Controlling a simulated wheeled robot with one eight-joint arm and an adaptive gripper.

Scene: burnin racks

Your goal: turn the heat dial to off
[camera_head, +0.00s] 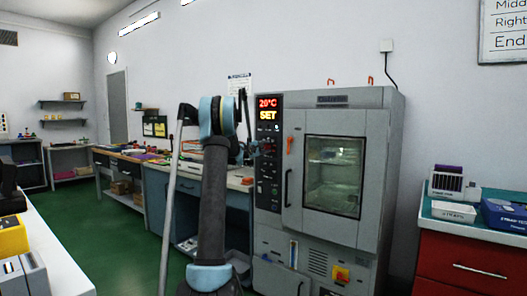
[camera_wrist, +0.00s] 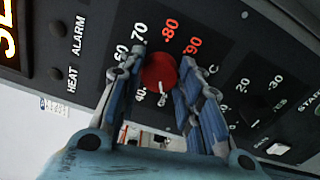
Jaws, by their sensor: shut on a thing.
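The red dial (camera_wrist: 158,71) sits on the dark control panel (camera_wrist: 205,30), ringed by printed numbers from 40 to 90. My gripper (camera_wrist: 160,70) has its two blue-grey fingers on either side of the dial, shut on it. The fingers cover part of the scale, and I cannot make out an off mark or the dial's exact setting. In the head view, my gripper (camera_head: 257,148) is at the panel on the left front of the grey oven (camera_head: 345,97); the dial is too small to make out there.
A black dial (camera_wrist: 254,110) with its own scale is to the right of my gripper. Lamps labelled HEAT and ALARM are at upper left. The oven's display (camera_head: 268,109) reads 20°C and SET. A bench (camera_head: 160,190) is left of the oven, a red cabinet (camera_head: 470,255) right.

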